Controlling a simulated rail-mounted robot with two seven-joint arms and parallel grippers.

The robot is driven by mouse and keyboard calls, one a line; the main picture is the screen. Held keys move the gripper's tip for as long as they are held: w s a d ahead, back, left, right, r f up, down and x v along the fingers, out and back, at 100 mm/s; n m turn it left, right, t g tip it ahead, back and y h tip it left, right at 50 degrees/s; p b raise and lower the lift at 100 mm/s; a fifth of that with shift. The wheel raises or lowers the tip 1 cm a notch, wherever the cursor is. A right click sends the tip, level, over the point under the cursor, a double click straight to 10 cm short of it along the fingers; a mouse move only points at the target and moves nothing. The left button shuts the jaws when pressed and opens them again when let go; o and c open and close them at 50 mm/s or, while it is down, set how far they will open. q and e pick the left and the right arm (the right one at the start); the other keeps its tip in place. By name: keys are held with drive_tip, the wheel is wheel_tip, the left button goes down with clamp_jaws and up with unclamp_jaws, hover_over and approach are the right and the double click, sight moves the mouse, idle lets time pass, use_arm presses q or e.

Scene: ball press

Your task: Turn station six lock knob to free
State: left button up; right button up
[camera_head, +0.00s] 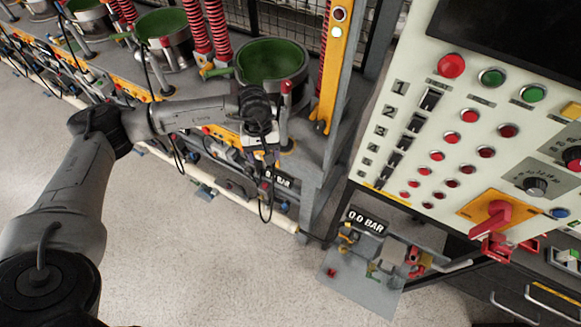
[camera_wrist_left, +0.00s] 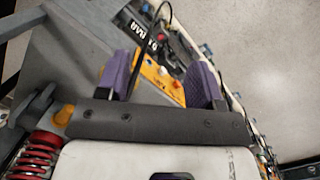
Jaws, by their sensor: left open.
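My left gripper (camera_head: 264,163) reaches down at the front of the nearest press station, beside its pressure display. In the left wrist view, the left gripper (camera_wrist_left: 161,78) is open, with its two purple finger pads apart. A yellow control panel (camera_wrist_left: 150,72) shows between and beyond the pads, with a red button (camera_wrist_left: 176,84) and a small white spot. The lock knob and its setting cannot be made out. The arm partly hides the same yellow panel (camera_head: 222,134) in the head view. The station's number is not readable. My right gripper is not in view.
The "0.0 BAR" display (camera_wrist_left: 132,32) lies beyond the panel. A green-lined pot (camera_head: 272,62) stands above the station. A large control console (camera_head: 470,130) fills the right side.

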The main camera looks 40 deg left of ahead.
use_arm(q)
drive_tip(key=d+n+h+p, duration=0.1)
drive_tip(key=d+h, duration=0.3)
drive_tip(key=d, duration=0.6)
drive_tip(key=shift+w+r, duration=0.15)
drive_tip(key=shift+r, duration=0.3)
